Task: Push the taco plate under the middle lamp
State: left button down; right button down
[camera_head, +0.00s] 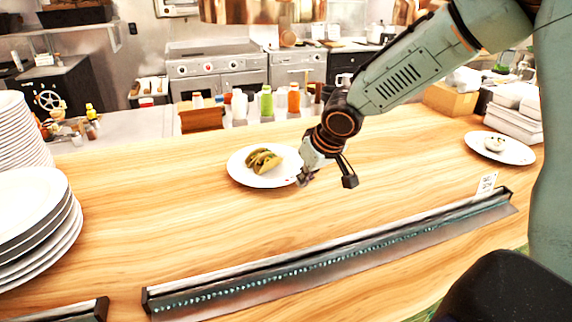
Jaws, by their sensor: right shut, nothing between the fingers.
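The taco plate (241,173) is a white round plate on the wooden counter, near the middle of the view, with tacos (263,160) on it. My right gripper (303,181) is shut and empty at the plate's right rim. It covers a little of that rim, and I cannot tell whether it touches. The copper lamp (262,10) hangs at the top centre, with its upper part cut off. Another copper lamp (405,12) shows partly behind my right arm. I cannot tell which is the middle one. My left gripper is not in view.
Stacks of white plates (35,225) stand at the left. Another plate with food (512,152) sits at the right. Several bottles (267,103) line the counter's back. A long metal rail (330,258) crosses the front. The counter left of the taco plate is clear.

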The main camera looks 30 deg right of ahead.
aim_at(285, 176)
jog(key=shift+w+d+r+p, duration=0.1)
jog(key=shift+w+d+p, duration=0.1)
jog(key=shift+w+p, duration=0.6)
jog(key=shift+w, duration=0.5)
jog(key=shift+w+a+p, duration=0.2)
jog(key=shift+w+p, duration=0.35)
jog(key=shift+w, duration=1.15)
jog(key=shift+w+d, duration=0.1)
jog(key=shift+w, duration=0.1)
jog(key=shift+s+f, duration=0.1)
jog(key=shift+f, duration=0.35)
jog(key=shift+a+f, duration=0.25)
jog(key=shift+f, duration=0.15)
